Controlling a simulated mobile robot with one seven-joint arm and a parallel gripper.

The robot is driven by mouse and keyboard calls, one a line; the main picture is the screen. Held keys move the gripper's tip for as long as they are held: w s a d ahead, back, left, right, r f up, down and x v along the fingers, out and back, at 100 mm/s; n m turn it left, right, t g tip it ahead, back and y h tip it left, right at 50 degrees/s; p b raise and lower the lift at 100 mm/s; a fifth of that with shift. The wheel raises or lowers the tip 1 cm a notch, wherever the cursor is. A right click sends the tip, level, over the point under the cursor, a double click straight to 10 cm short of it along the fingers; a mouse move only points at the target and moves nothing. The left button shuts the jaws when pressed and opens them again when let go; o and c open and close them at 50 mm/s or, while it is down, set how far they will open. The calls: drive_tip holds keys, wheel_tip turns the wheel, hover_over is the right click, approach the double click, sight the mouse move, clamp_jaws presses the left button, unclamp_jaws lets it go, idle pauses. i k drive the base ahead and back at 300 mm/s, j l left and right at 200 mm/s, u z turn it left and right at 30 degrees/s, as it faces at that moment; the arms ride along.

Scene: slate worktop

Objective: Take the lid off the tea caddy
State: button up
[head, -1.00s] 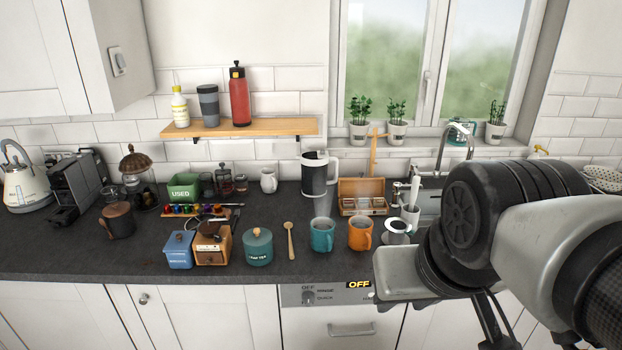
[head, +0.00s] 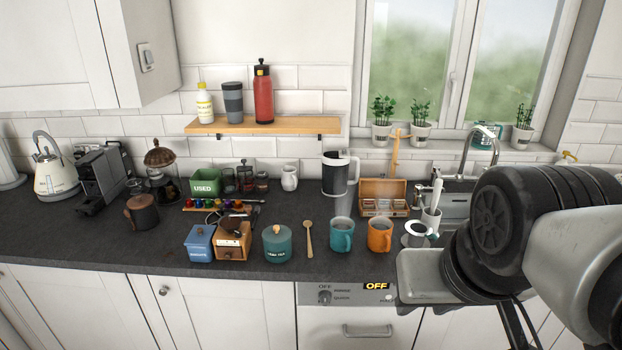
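The tea caddy (head: 277,248) is a round teal canister with pale lettering on its front. It stands upright on the dark worktop, left of the middle. Its lid (head: 277,233) is on top and has a light brown knob. My arm comes in from the right, well away from the caddy, with the two mugs in between. Thin dark parts at its lower end, cut off by the bottom edge, may belong to my gripper (head: 515,325). I cannot make out fingertips or anything held.
A blue box (head: 200,245) and a wooden grinder (head: 232,240) stand close left of the caddy. The worktop in front of the caddy is a narrow clear strip.

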sight(274, 235)
drive_tip(key=i+j, duration=0.25)
drive_tip(key=j, duration=0.2)
drive_tip(key=i+j, duration=0.25)
drive_tip(key=j, duration=0.2)
drive_tip(key=i+j, duration=0.25)
drive_tip(key=j, duration=0.2)
